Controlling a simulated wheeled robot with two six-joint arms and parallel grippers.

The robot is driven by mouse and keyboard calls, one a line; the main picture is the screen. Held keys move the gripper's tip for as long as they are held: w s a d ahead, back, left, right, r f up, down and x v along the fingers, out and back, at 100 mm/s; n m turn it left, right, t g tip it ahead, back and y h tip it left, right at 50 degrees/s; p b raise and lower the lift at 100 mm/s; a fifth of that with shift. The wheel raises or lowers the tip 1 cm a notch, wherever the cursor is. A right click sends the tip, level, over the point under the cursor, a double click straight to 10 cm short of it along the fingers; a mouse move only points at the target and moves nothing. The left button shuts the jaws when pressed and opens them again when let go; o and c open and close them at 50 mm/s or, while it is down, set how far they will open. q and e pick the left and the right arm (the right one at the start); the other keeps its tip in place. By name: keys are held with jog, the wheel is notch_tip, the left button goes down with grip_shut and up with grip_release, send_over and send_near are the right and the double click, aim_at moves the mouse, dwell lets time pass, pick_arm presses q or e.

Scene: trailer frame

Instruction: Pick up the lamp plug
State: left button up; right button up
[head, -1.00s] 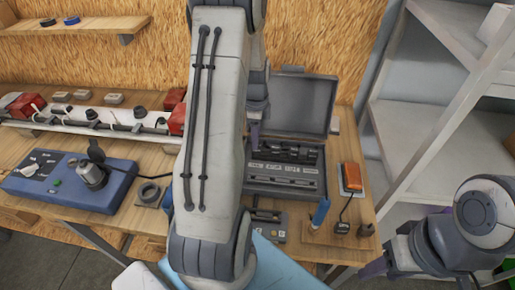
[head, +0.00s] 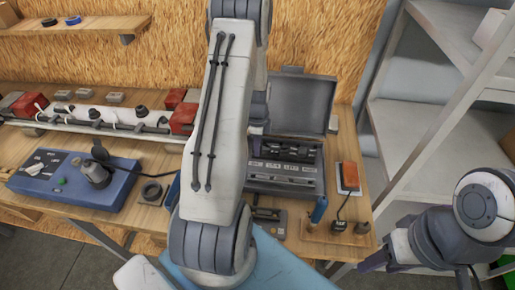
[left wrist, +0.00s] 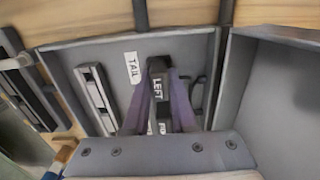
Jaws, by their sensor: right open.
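An orange lamp (head: 350,175) lies at the right of the bench. Its dark cable runs down to a small black piece (head: 339,226), which looks like the lamp plug; it stands near the front edge. My left gripper (left wrist: 164,78) is over the open grey case, its purple fingers on either side of a dark block labelled LEFT (left wrist: 158,90). Whether they press on it is unclear. In the head view my left arm mostly hides this gripper. My right gripper (head: 374,262) is open and empty, low in front of the bench's right end, away from the black piece.
The grey case (head: 322,180) stands open, lid raised at the back. A blue-topped cylinder (head: 319,210) and a dark meter (head: 268,220) stand in front of it. A blue box (head: 70,185) and a white light bar (head: 95,116) fill the left. Metal shelves (head: 420,130) bound the right.

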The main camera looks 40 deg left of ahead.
pick_arm(q)
grip_shut()
jog(key=shift+r, duration=0.1)
jog(key=shift+r+b, duration=0.3)
jog(key=shift+r, duration=0.3)
notch_tip(320, 180, up, 3)
jog(key=shift+w+f+b, duration=0.1)
jog(key=shift+f+b, duration=0.05)
jog(key=shift+b, duration=0.45)
jog(key=s+d+r+b, duration=0.2)
jog(key=s+d+r, duration=0.5)
jog(key=s+d, duration=0.1)
jog(key=shift+s+d, duration=0.2)
jog(key=shift+f, duration=0.1)
